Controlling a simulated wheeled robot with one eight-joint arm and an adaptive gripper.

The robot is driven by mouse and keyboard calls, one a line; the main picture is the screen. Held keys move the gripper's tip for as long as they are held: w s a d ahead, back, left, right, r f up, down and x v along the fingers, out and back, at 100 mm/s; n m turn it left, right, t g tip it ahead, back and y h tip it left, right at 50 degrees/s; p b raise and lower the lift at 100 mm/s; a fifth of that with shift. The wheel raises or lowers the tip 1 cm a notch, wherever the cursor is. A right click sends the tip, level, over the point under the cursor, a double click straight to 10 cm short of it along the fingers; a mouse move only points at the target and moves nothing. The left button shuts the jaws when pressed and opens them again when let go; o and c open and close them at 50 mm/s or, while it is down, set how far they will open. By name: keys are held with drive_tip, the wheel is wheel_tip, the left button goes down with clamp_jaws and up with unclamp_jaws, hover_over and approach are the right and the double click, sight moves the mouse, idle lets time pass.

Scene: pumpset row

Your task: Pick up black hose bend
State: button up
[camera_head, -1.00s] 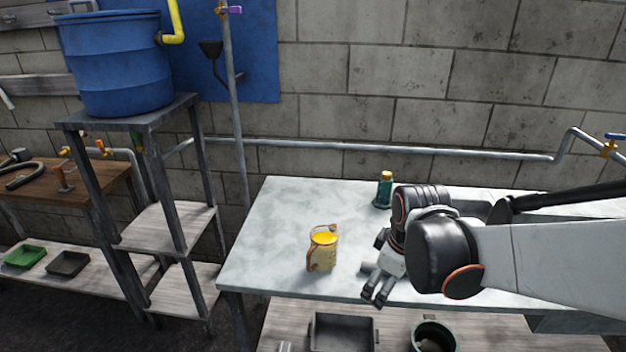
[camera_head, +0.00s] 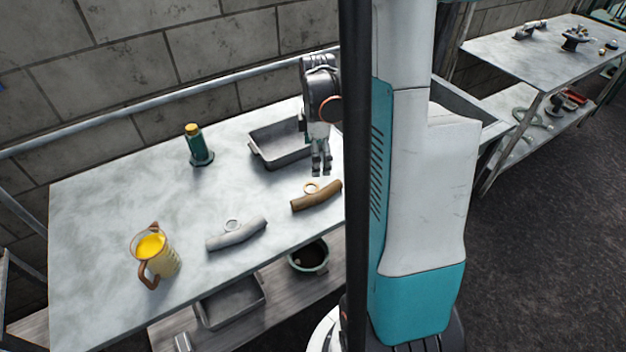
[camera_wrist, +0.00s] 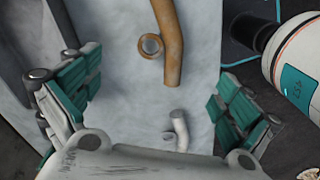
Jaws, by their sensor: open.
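I cannot make out a black hose bend in the current views. A brown bend (camera_head: 318,197) with a small ring beside it lies on the pale table (camera_head: 110,215); it also shows in the wrist view (camera_wrist: 173,52). A light grey bend (camera_head: 238,234), also with a ring, lies to its left and shows in the wrist view (camera_wrist: 181,132). My gripper (camera_head: 320,173) is above the table, just behind the brown bend in the head view. In the wrist view its jaws (camera_wrist: 158,100) are spread wide, with nothing between the pads.
A grey metal tray (camera_head: 258,157) stands behind the bends. A green bottle (camera_head: 197,150) and a jug with yellow contents (camera_head: 161,262) stand to the left. A lower shelf holds a tray (camera_head: 228,302) and a round pot (camera_head: 309,262). Another table (camera_head: 500,55) stands at the right.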

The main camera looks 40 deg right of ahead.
drive_tip(key=b, duration=0.3)
hover_over(315, 192)
drive_tip(key=f, duration=0.8)
drive_tip(key=shift+w+d, duration=0.1)
drive_tip(key=shift+d, duration=0.25)
drive_tip(key=shift+a+f+b, duration=0.25)
drive_tip(key=shift+f+b, duration=0.3)
drive_tip(key=shift+f, duration=0.85)
drive_tip(key=shift+a+f+b, duration=0.2)
drive_tip(key=shift+f+b, duration=0.3)
drive_tip(key=shift+f, duration=0.9)
drive_tip(key=shift+c, duration=0.5)
drive_tip(key=c, duration=1.2)
